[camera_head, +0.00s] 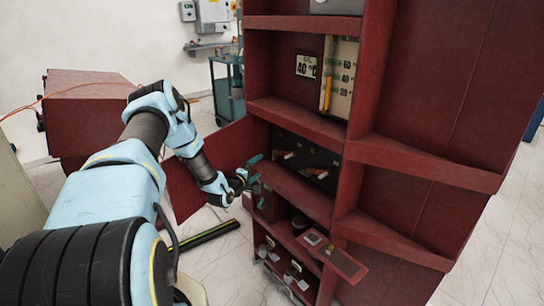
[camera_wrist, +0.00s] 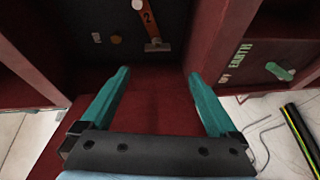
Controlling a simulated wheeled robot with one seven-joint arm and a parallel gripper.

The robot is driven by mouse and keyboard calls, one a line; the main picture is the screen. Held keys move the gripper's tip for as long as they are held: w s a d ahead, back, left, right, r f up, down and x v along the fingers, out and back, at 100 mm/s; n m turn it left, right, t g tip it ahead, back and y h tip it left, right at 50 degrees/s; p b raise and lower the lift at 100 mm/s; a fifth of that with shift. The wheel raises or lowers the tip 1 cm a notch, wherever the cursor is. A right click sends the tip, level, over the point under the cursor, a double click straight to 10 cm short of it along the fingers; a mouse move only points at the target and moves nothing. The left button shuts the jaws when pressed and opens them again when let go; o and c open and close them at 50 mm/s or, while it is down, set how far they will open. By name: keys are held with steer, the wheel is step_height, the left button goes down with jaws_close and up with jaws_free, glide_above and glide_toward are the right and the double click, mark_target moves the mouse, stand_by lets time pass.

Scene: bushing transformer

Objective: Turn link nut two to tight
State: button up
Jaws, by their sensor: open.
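In the wrist view, an orange link marked "2" (camera_wrist: 147,17) is on a black panel (camera_wrist: 85,22) at the top of the picture. A pale round fastener (camera_wrist: 138,4) shows at its upper end and a metal piece (camera_wrist: 157,45) at its lower end; I cannot tell how tight either is. In the head view, two orange links, one on the left (camera_head: 287,155) and one on the right (camera_head: 316,172), are in the cabinet's middle bay; their numbers are unreadable there. My gripper (camera_wrist: 158,88) is open and empty, its teal fingers below and apart from the link. It also shows in the head view (camera_head: 257,169), at the bay's left edge.
The red cabinet (camera_head: 400,158) has shelf edges above and below the bay. In the wrist view, a red panel lettered "EARTH" (camera_wrist: 240,55) with a green handle (camera_wrist: 280,71) is at right. A black-and-yellow strip (camera_head: 208,238) lies on the floor.

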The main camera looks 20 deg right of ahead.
mark_target(273, 156)
steer(key=shift+n+t+h, duration=0.4)
steer(key=shift+n+t, duration=0.1)
steer(key=shift+n, duration=0.1)
steer(key=x, duration=0.3)
steer(key=p+x, duration=0.1)
steer(key=x, duration=0.3)
steer(key=f+p+x, duration=0.1)
steer(key=x, duration=0.3)
steer(key=shift+s+d, duration=0.25)
steer(key=shift+s, duration=0.05)
steer(key=c, duration=1.4)
